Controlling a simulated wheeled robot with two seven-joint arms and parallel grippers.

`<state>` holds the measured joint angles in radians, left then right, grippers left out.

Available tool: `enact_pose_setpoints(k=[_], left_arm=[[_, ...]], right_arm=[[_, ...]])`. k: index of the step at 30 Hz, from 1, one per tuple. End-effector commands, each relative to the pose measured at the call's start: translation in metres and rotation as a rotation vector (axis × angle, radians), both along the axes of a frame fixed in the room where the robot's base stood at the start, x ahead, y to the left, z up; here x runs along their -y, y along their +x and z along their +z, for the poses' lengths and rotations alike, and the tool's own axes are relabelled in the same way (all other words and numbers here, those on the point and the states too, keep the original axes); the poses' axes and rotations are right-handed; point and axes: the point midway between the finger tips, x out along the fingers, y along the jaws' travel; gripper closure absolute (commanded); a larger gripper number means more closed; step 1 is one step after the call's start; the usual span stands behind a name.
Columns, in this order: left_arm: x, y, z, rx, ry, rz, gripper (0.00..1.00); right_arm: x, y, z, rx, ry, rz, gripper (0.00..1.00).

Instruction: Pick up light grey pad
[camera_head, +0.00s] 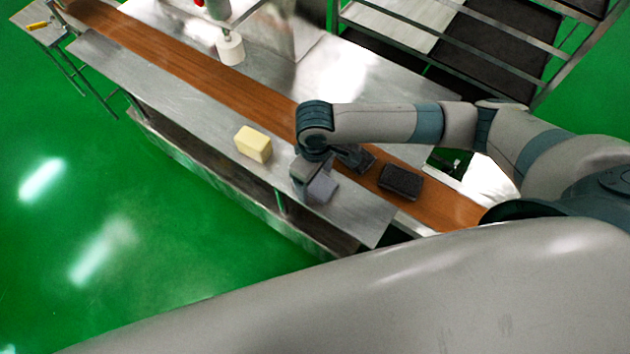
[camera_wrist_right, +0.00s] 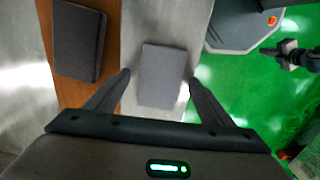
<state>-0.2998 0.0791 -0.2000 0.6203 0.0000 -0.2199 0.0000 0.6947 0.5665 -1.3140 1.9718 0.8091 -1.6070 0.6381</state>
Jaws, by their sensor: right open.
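The light grey pad (camera_wrist_right: 162,75) lies on the metal side surface of the machine, next to the brown conveyor belt. It also shows in the head view (camera_head: 322,188), partly covered by my right gripper (camera_head: 325,172). In the right wrist view, my right gripper (camera_wrist_right: 159,78) is open. Its two fingers reach toward the pad, one on each side, with nothing held; whether they touch it is unclear. My left gripper is not seen.
A dark pad (camera_head: 400,181) lies on the brown belt (camera_head: 190,55), right of my gripper. A pale yellow block (camera_head: 253,144) sits on the metal surface (camera_head: 205,118) to the left. A white cylinder (camera_head: 230,50) stands behind the belt. A rack (camera_head: 480,45) is at the back right.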

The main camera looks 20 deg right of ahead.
Motion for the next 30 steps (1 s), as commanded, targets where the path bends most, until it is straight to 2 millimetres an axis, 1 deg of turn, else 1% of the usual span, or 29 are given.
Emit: enact_pose_setpoints(k=[11,14,15,17,26,30], left_arm=[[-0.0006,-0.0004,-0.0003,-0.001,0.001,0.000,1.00],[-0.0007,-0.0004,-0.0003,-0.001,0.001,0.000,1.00],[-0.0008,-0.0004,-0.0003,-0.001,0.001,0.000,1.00],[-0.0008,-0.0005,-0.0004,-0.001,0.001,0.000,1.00],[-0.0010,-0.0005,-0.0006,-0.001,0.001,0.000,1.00],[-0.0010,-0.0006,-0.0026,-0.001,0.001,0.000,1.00]], right_arm=[[-0.0002,0.0000,0.0001,0.000,0.000,0.000,0.25],[-0.0003,0.0000,0.0002,0.000,0.000,0.000,0.46],[-0.0003,0.0000,0.0002,0.000,0.000,0.000,0.56],[-0.0002,0.0000,0.0002,0.000,0.000,0.000,0.69],[-0.0003,0.0002,0.0007,0.001,0.001,0.000,0.69],[-0.0006,0.0007,0.0051,0.001,0.002,0.000,0.69]])
